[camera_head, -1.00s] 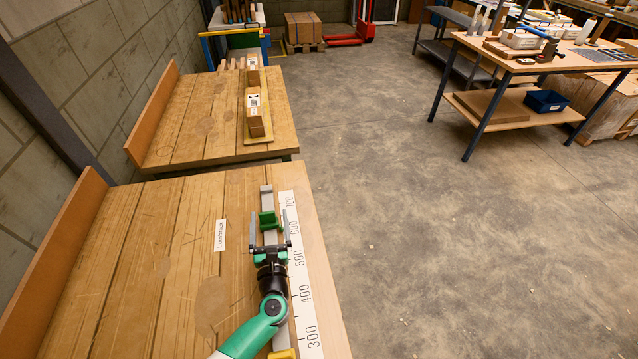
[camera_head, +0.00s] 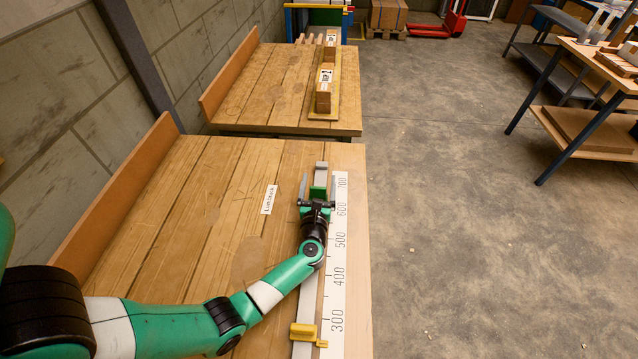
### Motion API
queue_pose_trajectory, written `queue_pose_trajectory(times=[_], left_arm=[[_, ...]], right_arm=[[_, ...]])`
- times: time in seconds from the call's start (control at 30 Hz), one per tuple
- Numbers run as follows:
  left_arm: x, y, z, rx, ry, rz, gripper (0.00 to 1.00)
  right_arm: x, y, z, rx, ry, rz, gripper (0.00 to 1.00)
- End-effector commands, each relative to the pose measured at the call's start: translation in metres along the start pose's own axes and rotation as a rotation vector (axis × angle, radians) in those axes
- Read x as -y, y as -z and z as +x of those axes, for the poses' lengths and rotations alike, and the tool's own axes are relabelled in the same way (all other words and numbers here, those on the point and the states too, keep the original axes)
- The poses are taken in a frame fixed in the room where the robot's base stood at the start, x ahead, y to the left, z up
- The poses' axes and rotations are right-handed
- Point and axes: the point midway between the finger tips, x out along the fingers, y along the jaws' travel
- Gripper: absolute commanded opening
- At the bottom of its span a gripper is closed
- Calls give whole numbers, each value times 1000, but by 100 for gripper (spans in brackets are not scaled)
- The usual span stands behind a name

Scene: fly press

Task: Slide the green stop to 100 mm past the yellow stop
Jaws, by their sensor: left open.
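The green stop (camera_head: 318,192) sits on a long grey rail (camera_head: 309,290) that runs along the right side of the near bench. It is between the 600 and 700 marks of the white scale (camera_head: 337,265). The yellow stop (camera_head: 304,332) is on the same rail, at the near end, just below the 300 mark. My left gripper (camera_head: 318,186) is open, with one finger on each side of the green stop. I cannot tell whether the fingers touch it. The gripper body hides part of the stop and rail. My right gripper is not in view.
The near bench (camera_head: 200,220) has a clear plank top with a small white label (camera_head: 269,199) and a raised board (camera_head: 120,195) along its left edge. A second bench (camera_head: 260,85) behind it carries wooden blocks. The floor to the right is open.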

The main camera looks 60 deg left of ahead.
Motion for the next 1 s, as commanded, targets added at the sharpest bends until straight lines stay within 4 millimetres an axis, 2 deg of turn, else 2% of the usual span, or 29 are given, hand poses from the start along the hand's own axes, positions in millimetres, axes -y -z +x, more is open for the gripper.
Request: queue_pose_trajectory(times=[0.1,0.6,0.87,1.0], left_arm=[[0,0,0,0,0,0,88],[0,0,-1,0,1,0,0],[0,0,-1,0,1,0,0],[2,-1,-16,-1,4,1,0]], right_arm=[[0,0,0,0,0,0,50],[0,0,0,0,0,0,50],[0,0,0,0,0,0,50],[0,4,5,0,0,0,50]])
